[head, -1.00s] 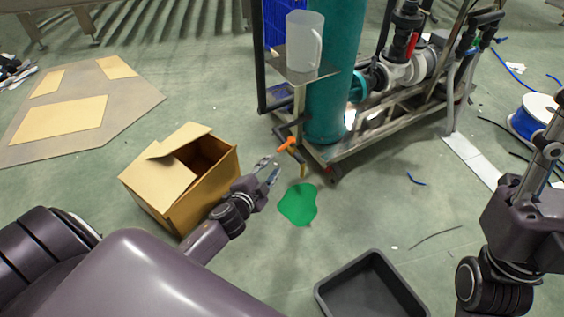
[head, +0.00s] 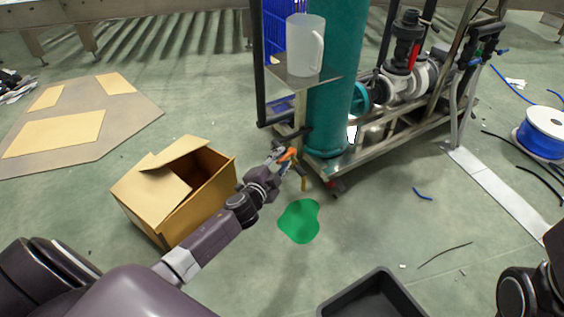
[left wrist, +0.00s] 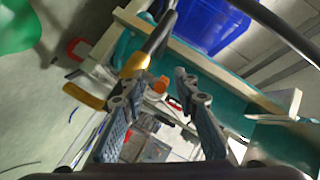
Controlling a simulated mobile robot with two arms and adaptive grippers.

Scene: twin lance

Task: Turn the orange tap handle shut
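The orange tap handle (head: 288,155) sits on a small brass tap (head: 303,180) low on the teal column. In the left wrist view the handle's orange end (left wrist: 160,85) shows between the fingertips, beside the brass body (left wrist: 138,64). My left gripper (head: 281,153) is at the handle; in the left wrist view its two fingers (left wrist: 156,84) stand apart with a gap around the handle. I cannot tell whether either finger touches it. My right arm shows only at the lower right edge, and its gripper is out of view.
A green puddle (head: 299,222) lies on the floor below the tap. An open cardboard box (head: 165,200) stands left of my left forearm. A black tray (head: 345,296) is at the bottom. A translucent jug (head: 304,45) stands on a shelf (head: 290,77) above the tap.

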